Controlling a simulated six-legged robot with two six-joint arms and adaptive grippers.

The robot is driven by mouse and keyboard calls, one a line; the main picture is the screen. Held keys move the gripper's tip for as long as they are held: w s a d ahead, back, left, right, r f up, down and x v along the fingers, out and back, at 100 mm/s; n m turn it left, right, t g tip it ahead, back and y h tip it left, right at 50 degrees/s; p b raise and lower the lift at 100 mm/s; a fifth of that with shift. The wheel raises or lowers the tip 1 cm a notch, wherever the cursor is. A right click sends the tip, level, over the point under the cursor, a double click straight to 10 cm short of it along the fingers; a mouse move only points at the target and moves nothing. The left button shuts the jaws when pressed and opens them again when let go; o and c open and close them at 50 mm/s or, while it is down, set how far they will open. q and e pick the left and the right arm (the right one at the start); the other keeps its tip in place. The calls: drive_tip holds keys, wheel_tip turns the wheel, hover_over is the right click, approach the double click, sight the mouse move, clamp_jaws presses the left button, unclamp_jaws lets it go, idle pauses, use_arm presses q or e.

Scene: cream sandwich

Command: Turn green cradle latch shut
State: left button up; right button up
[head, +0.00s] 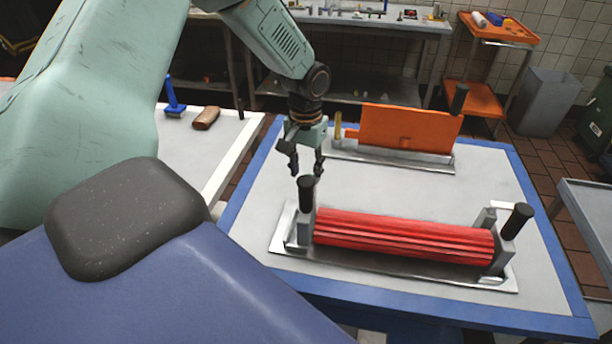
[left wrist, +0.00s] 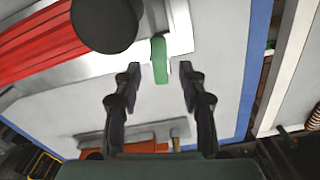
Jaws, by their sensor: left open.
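The green latch (left wrist: 160,62) is a small upright bar in the left wrist view, at the end of the metal cradle (head: 400,268) that holds a red ribbed roll (head: 400,236). It is not distinguishable in the head view. My left gripper (head: 306,172) is open and points down over the table, just behind the cradle's left black knob (head: 306,190). In the left wrist view the open fingers (left wrist: 160,70) stand either side of the latch, with gaps on both sides. Contact and exact height cannot be told. My right gripper is not in view.
The black knob (left wrist: 105,22) looms close to the fingers in the left wrist view. A second black knob (head: 518,220) stands at the cradle's right end. Behind stands an orange panel (head: 405,128) in another metal holder with a yellow latch (head: 338,128). The blue-edged table (head: 490,180) is clear between them.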

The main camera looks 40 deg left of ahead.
use_arm(q)
drive_tip(key=shift+a+f, duration=0.25)
drive_tip(key=shift+f, duration=0.85)
drive_tip(key=shift+d+r, duration=0.1)
drive_tip(key=shift+d, duration=0.2)
drive_tip(key=shift+a, duration=0.2)
drive_tip(key=c, duration=0.5)
clamp_jaws()
